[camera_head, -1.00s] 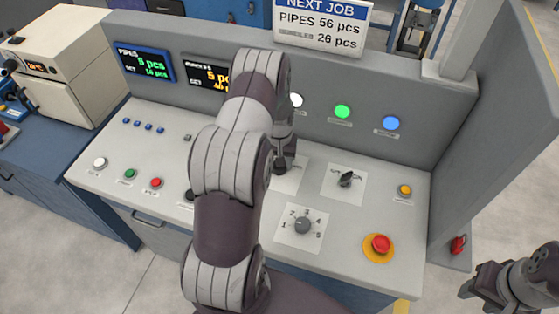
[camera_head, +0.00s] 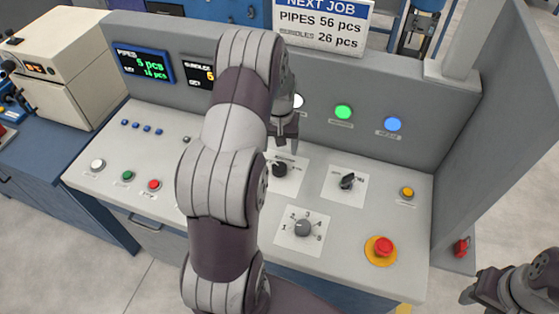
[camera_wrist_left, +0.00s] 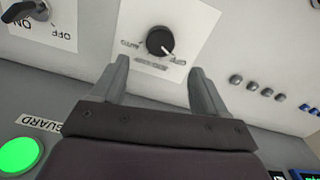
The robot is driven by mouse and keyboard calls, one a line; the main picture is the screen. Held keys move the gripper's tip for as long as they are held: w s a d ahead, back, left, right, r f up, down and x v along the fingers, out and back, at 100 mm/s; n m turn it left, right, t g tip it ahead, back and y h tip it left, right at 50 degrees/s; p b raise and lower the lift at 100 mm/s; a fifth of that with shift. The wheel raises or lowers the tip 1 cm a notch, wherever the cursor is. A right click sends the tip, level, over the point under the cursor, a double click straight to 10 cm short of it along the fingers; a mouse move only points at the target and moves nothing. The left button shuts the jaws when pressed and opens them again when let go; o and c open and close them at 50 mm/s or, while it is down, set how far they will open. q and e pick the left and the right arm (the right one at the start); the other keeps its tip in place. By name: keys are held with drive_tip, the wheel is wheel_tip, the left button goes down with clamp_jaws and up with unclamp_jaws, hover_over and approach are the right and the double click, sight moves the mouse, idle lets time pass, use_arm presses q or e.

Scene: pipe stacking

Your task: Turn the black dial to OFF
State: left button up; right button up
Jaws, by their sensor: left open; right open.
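A round black dial (camera_head: 280,170) with a pale pointer sits on a white plate in the console's middle. It also shows in the left wrist view (camera_wrist_left: 160,41), its pointer toward the lower right; its small labels are hard to read. To its right in the head view, a black-handled switch (camera_head: 347,181) stands on another white plate. In the left wrist view this switch (camera_wrist_left: 24,11) has ON and OFF labels, upside down. My left gripper (camera_head: 287,147) is open and empty, above and behind the round dial, apart from it. My right gripper (camera_head: 468,294) is at the lower right, away from the console.
A grey numbered dial (camera_head: 302,228) is nearer the front edge. A red emergency button (camera_head: 383,247) and a yellow button (camera_head: 407,192) are to the right. The upright back panel (camera_head: 375,95) with lit green and blue buttons stands close behind my left gripper.

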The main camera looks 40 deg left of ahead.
use_arm(q)
wheel_tip(320, 180, up, 5)
drive_tip(key=shift+f, duration=0.15)
drive_tip(key=shift+w, duration=0.1)
idle(0.3)
drive_tip(key=s+d+r+m, duration=0.1)
drive_tip(key=s+d+m, duration=0.2)
drive_tip(key=s+d, duration=0.4)
drive_tip(key=s+d+r+m+t, duration=0.1)
drive_tip(key=s+d+r+m, duration=0.1)
drive_tip(key=s+d, duration=0.5)
drive_tip(key=d, duration=0.4)
drive_tip(key=shift+s+d+r+m+b, duration=0.2)
drive_tip(key=shift+d+m+b, duration=0.1)
drive_tip(key=shift+d+m, duration=0.1)
